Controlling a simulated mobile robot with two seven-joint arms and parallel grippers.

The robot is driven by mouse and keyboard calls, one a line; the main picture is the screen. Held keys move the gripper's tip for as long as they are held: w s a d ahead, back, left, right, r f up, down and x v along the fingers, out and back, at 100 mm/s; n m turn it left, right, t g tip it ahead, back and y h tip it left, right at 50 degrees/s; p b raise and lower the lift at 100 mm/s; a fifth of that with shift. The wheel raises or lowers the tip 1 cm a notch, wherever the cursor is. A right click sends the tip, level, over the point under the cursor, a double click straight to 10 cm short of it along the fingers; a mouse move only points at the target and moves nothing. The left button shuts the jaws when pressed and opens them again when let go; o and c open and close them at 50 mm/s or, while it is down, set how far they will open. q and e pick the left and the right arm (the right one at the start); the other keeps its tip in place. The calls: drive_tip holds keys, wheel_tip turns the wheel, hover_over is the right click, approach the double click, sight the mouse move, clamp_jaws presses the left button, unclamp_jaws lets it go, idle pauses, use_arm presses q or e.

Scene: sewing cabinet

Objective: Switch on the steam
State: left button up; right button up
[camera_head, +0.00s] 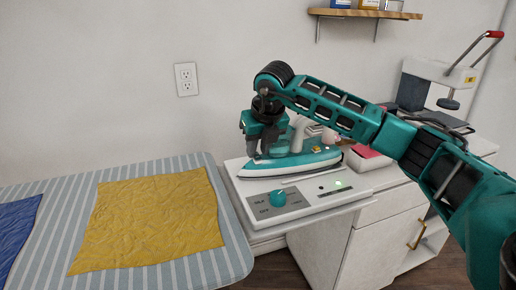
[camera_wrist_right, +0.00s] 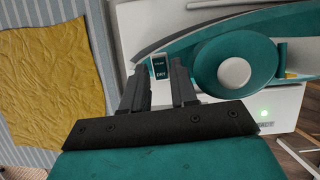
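The teal and white steam iron (camera_head: 300,161) lies on a white station base (camera_head: 322,203). In the right wrist view a small dark switch plate (camera_wrist_right: 159,67) has a lower label that reads DRY; the upper one is too small to read surely. A round teal part with a white centre (camera_wrist_right: 235,71) is to its right. My right gripper (camera_head: 252,153) reaches down at the iron's front end. In the wrist view its fingers (camera_wrist_right: 160,76) are apart, with the plate showing just beyond the gap between their tips. I cannot tell whether they touch anything. My left gripper is not in view.
The base has a teal dial (camera_head: 278,198) and a lit green lamp (camera_head: 339,184). A yellow cloth (camera_head: 150,220) lies on the striped board (camera_head: 235,245) to the left. A press machine (camera_head: 436,85) stands at the back right.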

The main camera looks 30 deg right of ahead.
drive_tip(key=shift+w+f, duration=0.1)
drive_tip(key=shift+f, duration=0.15)
clamp_jaws()
drive_tip(key=p, duration=0.2)
drive_tip(key=r+g+p, duration=0.1)
drive_tip(key=p, duration=0.1)
drive_tip(key=shift+w, duration=0.25)
drive_tip(key=shift+w+f+g+p, duration=0.15)
drive_tip(key=shift+g+p, duration=0.65)
drive_tip(key=shift+p, duration=0.1)
use_arm(q)
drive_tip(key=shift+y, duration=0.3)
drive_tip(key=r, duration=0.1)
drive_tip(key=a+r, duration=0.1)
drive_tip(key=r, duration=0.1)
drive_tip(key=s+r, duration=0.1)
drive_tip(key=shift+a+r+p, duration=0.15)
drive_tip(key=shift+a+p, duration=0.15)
drive_tip(key=shift+p, duration=0.05)
use_arm(e)
drive_tip(key=shift+w+d+f+g+y, duration=0.1)
drive_tip(key=shift+f+g+y, duration=0.1)
drive_tip(key=shift+g+y, duration=0.1)
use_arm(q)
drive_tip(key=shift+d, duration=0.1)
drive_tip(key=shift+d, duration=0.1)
use_arm(e)
unclamp_jaws()
